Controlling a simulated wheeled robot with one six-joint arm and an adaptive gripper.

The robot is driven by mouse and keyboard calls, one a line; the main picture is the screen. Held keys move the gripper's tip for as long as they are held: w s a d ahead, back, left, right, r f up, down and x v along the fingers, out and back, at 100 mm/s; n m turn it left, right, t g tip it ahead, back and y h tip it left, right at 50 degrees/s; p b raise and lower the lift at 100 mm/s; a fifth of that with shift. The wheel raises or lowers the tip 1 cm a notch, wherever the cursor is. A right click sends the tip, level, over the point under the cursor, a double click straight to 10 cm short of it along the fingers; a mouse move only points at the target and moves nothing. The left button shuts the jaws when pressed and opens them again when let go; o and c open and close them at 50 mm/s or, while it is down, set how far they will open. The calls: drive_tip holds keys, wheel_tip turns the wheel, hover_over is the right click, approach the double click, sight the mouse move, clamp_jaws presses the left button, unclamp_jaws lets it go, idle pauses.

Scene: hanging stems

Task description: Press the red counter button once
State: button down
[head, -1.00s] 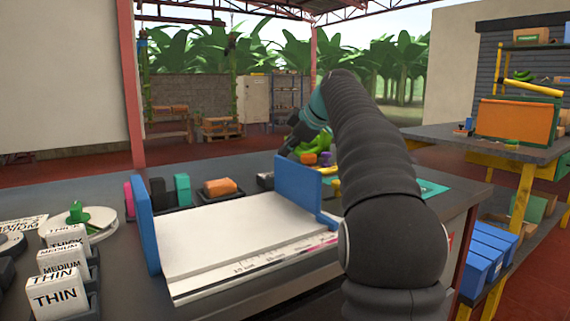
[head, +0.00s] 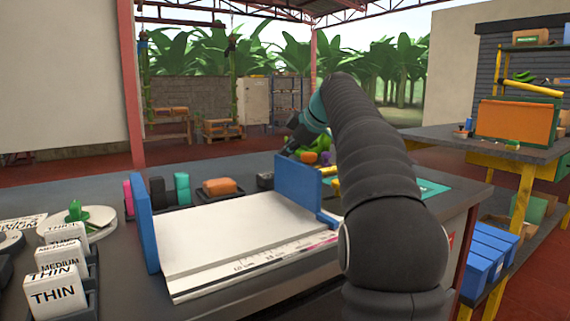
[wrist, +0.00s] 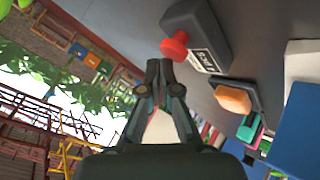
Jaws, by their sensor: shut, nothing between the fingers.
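The red button (wrist: 174,46) sticks out from the end of a dark grey counter box (wrist: 198,25) with a white label in the wrist view. My gripper (wrist: 159,64) is shut and empty, its fingertips just short of the red button in that picture. I cannot tell whether they touch it. In the head view the counter box (head: 265,180) shows only as a small dark shape beside the blue end plate, and its button cannot be made out. My arm hides much of that area, and the fingertips are not clear there.
A white measuring board with blue end plates (head: 297,182) stands in front. An orange block (head: 219,186) in a dark tray lies left of the counter; it also shows in the wrist view (wrist: 233,98). Green fruit and cards in holders (head: 55,287) are on the bench.

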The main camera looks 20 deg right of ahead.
drive_tip(key=shift+f+b, duration=0.45)
drive_tip(key=shift+f, duration=0.15)
idle(0.5)
drive_tip(key=shift+r, duration=0.1)
drive_tip(key=shift+r+p, duration=0.9)
drive_tip(key=shift+p, duration=0.05)
wheel_tip(320, 180, up, 3)
drive_tip(key=p, duration=0.3)
drive_tip(key=shift+r+p, duration=0.35)
drive_tip(key=shift+r, duration=0.7)
